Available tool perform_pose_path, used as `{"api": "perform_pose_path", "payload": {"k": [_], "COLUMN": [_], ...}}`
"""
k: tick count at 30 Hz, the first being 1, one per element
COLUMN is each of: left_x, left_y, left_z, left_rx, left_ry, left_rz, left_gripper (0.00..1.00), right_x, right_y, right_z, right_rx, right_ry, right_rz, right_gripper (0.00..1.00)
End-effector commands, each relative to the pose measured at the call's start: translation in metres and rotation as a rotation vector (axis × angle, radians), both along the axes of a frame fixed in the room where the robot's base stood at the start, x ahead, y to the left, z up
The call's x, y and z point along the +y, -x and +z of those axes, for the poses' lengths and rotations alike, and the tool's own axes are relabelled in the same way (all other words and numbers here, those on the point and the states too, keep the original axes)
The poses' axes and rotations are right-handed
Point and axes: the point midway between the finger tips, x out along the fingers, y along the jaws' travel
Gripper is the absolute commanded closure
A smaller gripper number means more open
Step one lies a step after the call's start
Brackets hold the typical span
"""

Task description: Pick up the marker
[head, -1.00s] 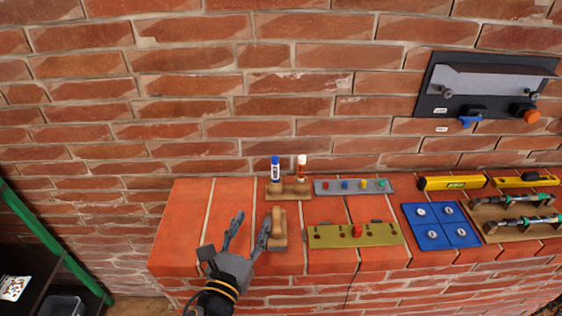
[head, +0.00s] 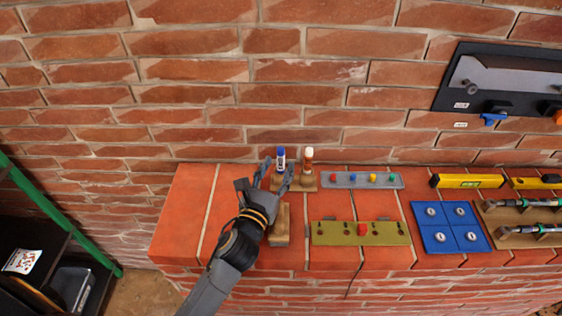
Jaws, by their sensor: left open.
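A white marker with a blue cap (head: 281,160) stands upright in a wooden holder (head: 306,185) on the brick ledge. A second, brown item with a white top (head: 308,160) stands upright just right of it in the same holder. My left gripper (head: 274,172) is open, its fingers pointing away from me at the holder. The fingertips are near the lower part of the blue-capped marker, which they partly hide. I cannot tell whether they touch it. My right gripper is not in view.
A wooden block (head: 280,226) sits just right of my left wrist. A grey strip with coloured pegs (head: 362,181), an olive board (head: 360,233), a blue panel (head: 449,227) and a yellow level (head: 467,181) lie to the right. A brick wall rises behind. The ledge's left end is clear.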

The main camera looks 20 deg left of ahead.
Motion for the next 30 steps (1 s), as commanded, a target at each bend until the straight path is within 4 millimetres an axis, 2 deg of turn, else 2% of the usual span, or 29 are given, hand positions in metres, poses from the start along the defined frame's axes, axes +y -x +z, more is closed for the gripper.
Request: {"api": "perform_pose_path", "payload": {"k": [4,9,18,19,20,25,26,30], "left_x": [0.004,0.005,0.005,0.005,0.005,0.005,0.005,0.005], "left_y": [-0.021,-0.044,-0.050,-0.050,-0.050,-0.050,-0.050,-0.049], "left_z": [0.007,0.005,0.003,0.003,0.003,0.003,0.003,0.003], "left_rx": [-0.001,0.000,0.000,0.000,0.000,0.000,0.000,0.000], "left_ry": [0.002,0.001,0.000,0.000,0.000,0.000,0.000,0.000], "left_rz": [0.001,0.001,0.000,0.000,0.000,0.000,0.000,0.000], "left_gripper": [0.55,0.55,0.55,0.57,0.63,0.97,1.00,1.00], "right_x": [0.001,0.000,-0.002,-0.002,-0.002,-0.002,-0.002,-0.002], "right_y": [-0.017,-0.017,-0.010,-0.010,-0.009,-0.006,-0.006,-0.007], "right_z": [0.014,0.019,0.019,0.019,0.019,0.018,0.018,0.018], "right_rx": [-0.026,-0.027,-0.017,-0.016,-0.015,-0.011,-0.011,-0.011], "right_ry": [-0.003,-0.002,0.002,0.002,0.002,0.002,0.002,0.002], "right_rz": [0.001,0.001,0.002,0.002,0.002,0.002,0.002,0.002], "right_gripper": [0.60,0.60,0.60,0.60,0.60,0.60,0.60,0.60]}}
